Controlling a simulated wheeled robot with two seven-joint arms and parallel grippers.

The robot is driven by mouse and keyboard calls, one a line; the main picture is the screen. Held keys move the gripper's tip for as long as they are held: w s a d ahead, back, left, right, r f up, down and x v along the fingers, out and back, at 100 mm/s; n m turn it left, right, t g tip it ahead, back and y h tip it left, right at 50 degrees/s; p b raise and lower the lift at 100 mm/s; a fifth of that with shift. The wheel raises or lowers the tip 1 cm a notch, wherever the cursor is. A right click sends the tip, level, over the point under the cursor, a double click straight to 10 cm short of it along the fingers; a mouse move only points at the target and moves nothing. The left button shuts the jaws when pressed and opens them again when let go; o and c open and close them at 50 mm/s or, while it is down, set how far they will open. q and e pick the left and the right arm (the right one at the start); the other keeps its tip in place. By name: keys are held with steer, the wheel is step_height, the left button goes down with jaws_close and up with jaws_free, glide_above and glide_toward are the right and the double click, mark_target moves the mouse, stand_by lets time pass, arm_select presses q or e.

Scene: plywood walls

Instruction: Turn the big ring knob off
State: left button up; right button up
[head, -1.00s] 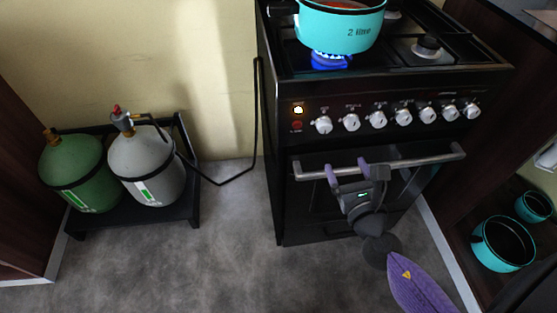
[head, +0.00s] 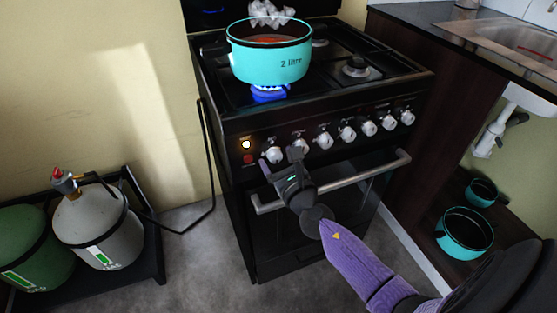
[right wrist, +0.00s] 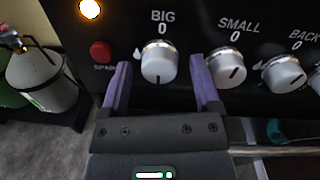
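The big ring knob (right wrist: 159,62) is silver and sits under the label "BIG 0" on the black stove panel; its dark pointer line faces down. In the head view the knob (head: 274,155) is leftmost in the row. My right gripper (head: 281,158) is open in front of it. In the right wrist view the purple fingers of the gripper (right wrist: 160,80) stand left and right of the knob, with gaps on both sides. A turquoise "2 litre" pot (head: 270,58) stands steaming over a blue flame (head: 270,93). My left gripper is not in view.
A red button (right wrist: 101,52) and a lit lamp (right wrist: 90,8) are left of the knob. The SMALL knob (right wrist: 225,69) is close on the right. The oven handle (head: 350,179) runs below the panel. Gas bottles (head: 98,228) stand at the left.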

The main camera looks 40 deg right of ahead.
jaws_close()
